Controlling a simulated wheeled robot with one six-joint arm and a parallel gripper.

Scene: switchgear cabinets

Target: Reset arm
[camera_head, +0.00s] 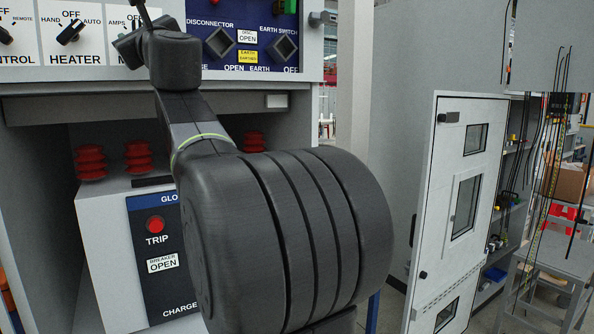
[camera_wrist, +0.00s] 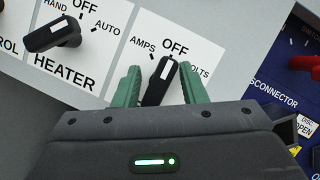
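My gripper (camera_wrist: 162,84) shows in the wrist view with its two green fingers apart. A black selector knob (camera_wrist: 160,80) with a white mark lies between the fingers, with visible gaps on both sides. The knob's plate reads AMPS, OFF and VOLTS, and its mark points toward OFF. The gripper body hides the knob's lower part. In the head view, my dark arm reaches up to this panel and covers most of that plate; the fingertips cannot be made out there.
The heater knob (camera_wrist: 55,36) is left of the gripper; it also shows in the head view (camera_head: 71,32). The disconnector (camera_head: 219,43) and earth switch (camera_head: 283,48) are to the right. Below are a breaker with a red TRIP button (camera_head: 155,224) and red insulators (camera_head: 138,157). A cabinet door (camera_head: 456,210) stands right.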

